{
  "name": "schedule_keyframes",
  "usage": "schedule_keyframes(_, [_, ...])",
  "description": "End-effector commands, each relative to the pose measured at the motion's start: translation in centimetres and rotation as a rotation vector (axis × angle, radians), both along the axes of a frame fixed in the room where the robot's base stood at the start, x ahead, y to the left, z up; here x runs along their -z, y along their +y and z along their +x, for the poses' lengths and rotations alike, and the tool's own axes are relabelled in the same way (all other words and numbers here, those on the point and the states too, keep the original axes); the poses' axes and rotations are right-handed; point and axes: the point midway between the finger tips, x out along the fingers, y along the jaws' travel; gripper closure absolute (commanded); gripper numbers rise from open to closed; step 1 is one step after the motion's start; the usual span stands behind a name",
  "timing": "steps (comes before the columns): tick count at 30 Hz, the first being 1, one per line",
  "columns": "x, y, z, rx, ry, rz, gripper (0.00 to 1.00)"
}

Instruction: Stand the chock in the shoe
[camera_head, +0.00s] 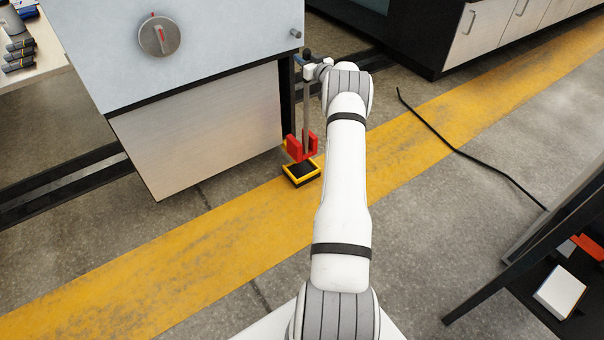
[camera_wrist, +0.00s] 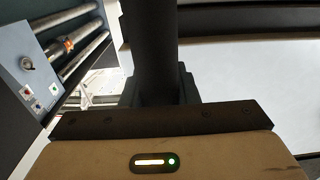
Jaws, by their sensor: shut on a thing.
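The chock is a red forked block (camera_head: 302,147) on the lower end of an upright grey rod with a dark knob on top. My gripper (camera_head: 309,71) is shut on the rod near its top, at the corner of the grey machine. The shoe (camera_head: 302,172) is a yellow-rimmed frame with a black inside, on the floor. The red block overlaps its far edge in the head view; I cannot tell whether it is above or behind it. In the wrist view a dark upright shaft (camera_wrist: 150,45) fills the middle between my fingers; the red block and shoe are not seen.
The machine (camera_head: 200,120) with a dial stands close left of the rod. A yellow floor stripe (camera_head: 200,245) runs past the shoe. A black cable (camera_head: 450,145) lies on the floor to the right. A dark shelf (camera_head: 550,250) stands at the lower right.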

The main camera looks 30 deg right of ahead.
Motion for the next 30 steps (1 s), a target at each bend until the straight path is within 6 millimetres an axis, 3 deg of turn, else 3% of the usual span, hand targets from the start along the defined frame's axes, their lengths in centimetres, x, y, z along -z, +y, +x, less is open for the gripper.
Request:
schedule_keyframes(1, [-1.0, -0.1, 0.1, -0.001, -0.015, -0.006, 1.00])
schedule_keyframes(6, [-1.0, -0.1, 0.1, -0.001, -0.015, -0.006, 1.00])
schedule_keyframes(30, [1.2, -0.1, 0.1, -0.002, -0.015, -0.005, 1.00])
